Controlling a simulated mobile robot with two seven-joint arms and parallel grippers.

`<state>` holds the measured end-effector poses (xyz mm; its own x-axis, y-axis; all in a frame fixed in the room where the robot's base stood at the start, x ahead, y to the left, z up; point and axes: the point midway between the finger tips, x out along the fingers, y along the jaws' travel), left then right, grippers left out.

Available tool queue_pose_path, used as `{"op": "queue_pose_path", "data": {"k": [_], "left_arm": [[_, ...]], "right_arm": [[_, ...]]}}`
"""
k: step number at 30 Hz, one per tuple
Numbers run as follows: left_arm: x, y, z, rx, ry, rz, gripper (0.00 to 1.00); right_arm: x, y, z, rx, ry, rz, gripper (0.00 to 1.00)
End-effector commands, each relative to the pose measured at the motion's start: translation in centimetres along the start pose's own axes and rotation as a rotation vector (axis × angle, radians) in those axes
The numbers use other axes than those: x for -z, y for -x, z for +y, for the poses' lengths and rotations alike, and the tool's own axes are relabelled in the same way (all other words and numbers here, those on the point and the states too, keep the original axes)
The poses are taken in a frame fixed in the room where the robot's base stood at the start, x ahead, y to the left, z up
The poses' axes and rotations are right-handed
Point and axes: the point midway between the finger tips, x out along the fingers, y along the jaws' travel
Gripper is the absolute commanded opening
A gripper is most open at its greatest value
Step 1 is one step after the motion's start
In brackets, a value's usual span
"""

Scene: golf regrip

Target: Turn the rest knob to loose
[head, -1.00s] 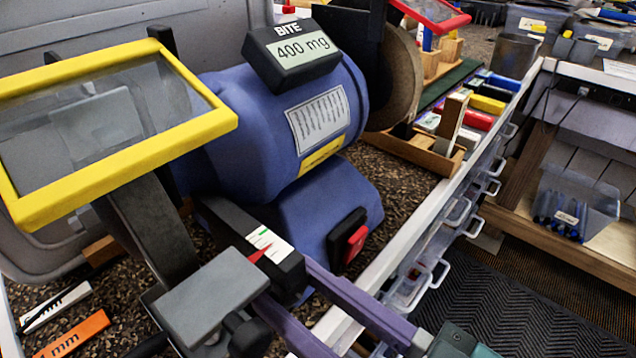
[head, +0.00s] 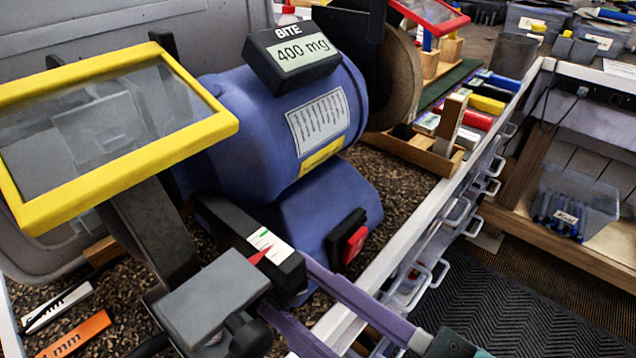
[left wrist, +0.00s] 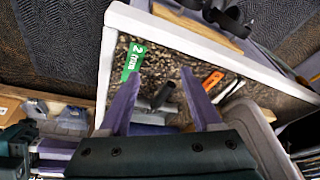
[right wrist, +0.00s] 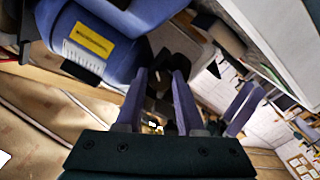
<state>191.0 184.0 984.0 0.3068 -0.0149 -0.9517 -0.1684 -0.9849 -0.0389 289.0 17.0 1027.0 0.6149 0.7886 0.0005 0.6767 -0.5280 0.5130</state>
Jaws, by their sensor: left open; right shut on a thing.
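The grinder's tool rest has a grey block (head: 205,300) with a black rest knob (head: 248,334) at its lower right side. A black bar (head: 232,225) carries a white scale with green and red marks, and a red pointer (head: 259,257) lies against it. My right gripper (head: 284,282) is shut around the scale end of this bar; it also shows in the right wrist view (right wrist: 159,72). My left gripper (left wrist: 162,74) is open in the left wrist view, its fingers on either side of a black cylinder (left wrist: 166,92) that looks like the knob. Contact is not visible.
The blue grinder (head: 275,130) stands behind the rest, with a yellow-framed shield (head: 120,190) at left and a red switch (head: 355,243). A bite display (head: 292,57) reads 400 mg. An orange gauge (head: 78,335) lies at lower left. Drawers (head: 430,270) line the right edge.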

Motion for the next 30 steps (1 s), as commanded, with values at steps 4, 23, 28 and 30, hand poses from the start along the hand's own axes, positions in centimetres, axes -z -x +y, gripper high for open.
{"op": "queue_pose_path", "data": {"k": [4, 23, 28, 30], "left_arm": [[0.00, -0.01, 0.01, 0.000, 0.000, 0.000, 0.65], [0.05, -0.01, 0.27, -0.008, 0.010, 0.001, 0.65], [0.04, -0.01, 0.26, -0.008, 0.010, 0.001, 0.65], [0.04, -0.01, 0.26, -0.008, 0.009, 0.001, 0.65]], "right_arm": [[-0.04, 0.02, -0.02, 0.000, 0.051, -0.001, 0.00], [-0.05, 0.01, -0.01, 0.000, 0.082, -0.002, 0.45], [-0.03, 0.01, 0.00, 0.000, 0.082, -0.001, 0.64], [-0.03, 0.01, 0.00, 0.000, 0.082, -0.001, 0.66]]}}
